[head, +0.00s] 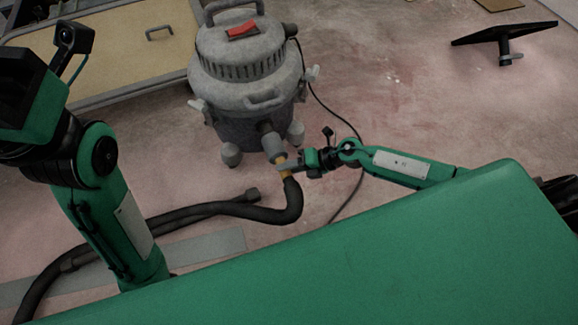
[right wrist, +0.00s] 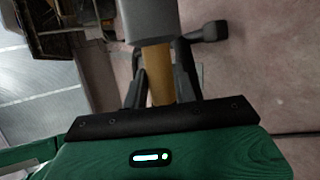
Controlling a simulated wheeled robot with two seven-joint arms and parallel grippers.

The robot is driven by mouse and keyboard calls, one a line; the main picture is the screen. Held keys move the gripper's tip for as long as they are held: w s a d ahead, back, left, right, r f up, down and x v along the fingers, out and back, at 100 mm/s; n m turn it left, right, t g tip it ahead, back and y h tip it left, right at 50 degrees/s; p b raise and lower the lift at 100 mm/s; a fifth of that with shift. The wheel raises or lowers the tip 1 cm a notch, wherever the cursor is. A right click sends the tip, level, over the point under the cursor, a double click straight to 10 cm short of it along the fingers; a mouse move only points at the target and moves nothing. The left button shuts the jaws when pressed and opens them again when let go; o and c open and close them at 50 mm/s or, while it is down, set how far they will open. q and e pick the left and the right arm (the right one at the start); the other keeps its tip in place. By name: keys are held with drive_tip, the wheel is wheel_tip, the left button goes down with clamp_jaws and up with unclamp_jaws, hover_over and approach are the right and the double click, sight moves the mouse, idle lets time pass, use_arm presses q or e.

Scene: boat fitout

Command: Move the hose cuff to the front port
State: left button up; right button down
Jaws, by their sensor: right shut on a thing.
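The hose cuff shows in the head view as a grey sleeve (head: 274,149) with a yellow band (head: 284,167) behind it, on the end of the black hose (head: 288,205). The grey sleeve lines up with the front port (head: 265,127) of the grey shop vacuum (head: 243,60) and appears to meet it; I cannot tell how far it is seated. My right gripper (head: 288,168) is shut on the yellow band. In the right wrist view the yellow band (right wrist: 158,75) lies between the fingers, with the grey sleeve (right wrist: 150,20) beyond. My left arm stands at the left; its fingertips are not visible.
A thin black cable runs right of the vacuum. A tan panel (head: 120,45) is behind left. A dark stand (head: 504,45) is at upper right. Floor between is clear.

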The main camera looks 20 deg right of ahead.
sight(285, 156)
idle(0.3)
drive_tip(key=shift+p, duration=0.35)
drive_tip(key=shift+w+a+b, duration=0.1)
drive_tip(key=shift+w+b, duration=0.25)
drive_tip(key=shift+w, duration=1.9)
drive_tip(key=c, duration=2.2)
unclamp_jaws()
drive_tip(key=shift+w, duration=0.15)
drive_tip(key=shift+w+r, duration=0.1)
drive_tip(key=shift+w, duration=0.15)
drive_tip(key=shift+w, duration=0.1)
drive_tip(key=c, duration=1)
unclamp_jaws()
drive_tip(key=shift+c, duration=0.2)
